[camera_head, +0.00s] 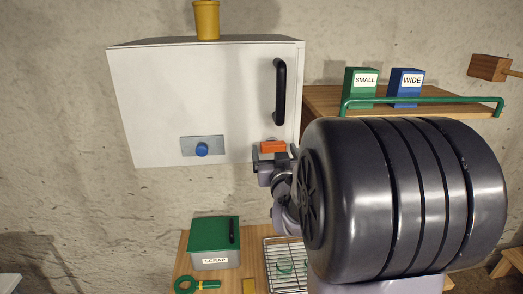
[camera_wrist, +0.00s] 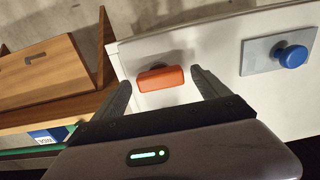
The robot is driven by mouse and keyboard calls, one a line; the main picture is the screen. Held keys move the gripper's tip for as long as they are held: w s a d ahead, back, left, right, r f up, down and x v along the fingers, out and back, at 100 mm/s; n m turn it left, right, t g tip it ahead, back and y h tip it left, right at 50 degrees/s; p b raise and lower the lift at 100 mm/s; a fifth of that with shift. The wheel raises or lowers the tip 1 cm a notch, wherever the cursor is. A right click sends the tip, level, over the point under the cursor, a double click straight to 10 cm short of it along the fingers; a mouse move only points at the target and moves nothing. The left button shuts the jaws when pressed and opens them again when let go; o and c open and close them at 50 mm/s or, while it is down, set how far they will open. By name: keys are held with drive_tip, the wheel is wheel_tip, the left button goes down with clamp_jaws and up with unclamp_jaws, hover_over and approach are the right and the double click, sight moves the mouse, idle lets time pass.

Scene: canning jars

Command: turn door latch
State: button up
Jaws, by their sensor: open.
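The white cabinet (camera_head: 190,95) hangs on the wall with its door shut. It has a black vertical handle (camera_head: 280,92) at the right. The orange latch (camera_head: 272,147) lies horizontal at the door's lower right corner. My gripper (camera_head: 277,163) is just below and in front of it. In the wrist view the orange latch (camera_wrist: 160,78) shows between the two fingers of my gripper (camera_wrist: 148,40), which are open and apart. I cannot tell how deep the latch sits between them. A blue knob (camera_head: 202,149) on a grey plate is at the door's lower left.
A wooden shelf (camera_head: 322,97) with a green rail (camera_head: 425,101) is right of the cabinet. It bears a green SMALL box (camera_head: 361,89) and a blue WIDE box (camera_head: 406,89). A yellow canister (camera_head: 206,20) tops the cabinet. A SCRAP bin (camera_head: 214,261) and wire rack (camera_head: 285,262) stand below.

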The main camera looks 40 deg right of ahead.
drive_tip(key=c, duration=1.4)
drive_tip(key=shift+f+n+b, duration=0.15)
drive_tip(key=shift+n+b, duration=0.25)
drive_tip(key=shift+b, duration=0.25)
drive_tip(key=shift+f+n+b, duration=0.1)
drive_tip(key=shift+n+b, duration=0.5)
drive_tip(key=shift+b, duration=0.5)
drive_tip(key=n+b, duration=0.1)
drive_tip(key=b, duration=0.1)
drive_tip(key=shift+n+b, duration=0.3)
drive_tip(key=shift+b, duration=0.1)
drive_tip(key=n+b, duration=0.5)
drive_tip(key=b, duration=0.2)
drive_tip(key=shift+n, duration=0.3)
drive_tip(key=n+b, duration=0.5)
drive_tip(key=b, duration=0.1)
drive_tip(key=n+b, duration=0.3)
drive_tip(key=shift+r+n, duration=0.2)
drive_tip(key=shift+n, duration=0.1)
drive_tip(key=shift+b, duration=0.4)
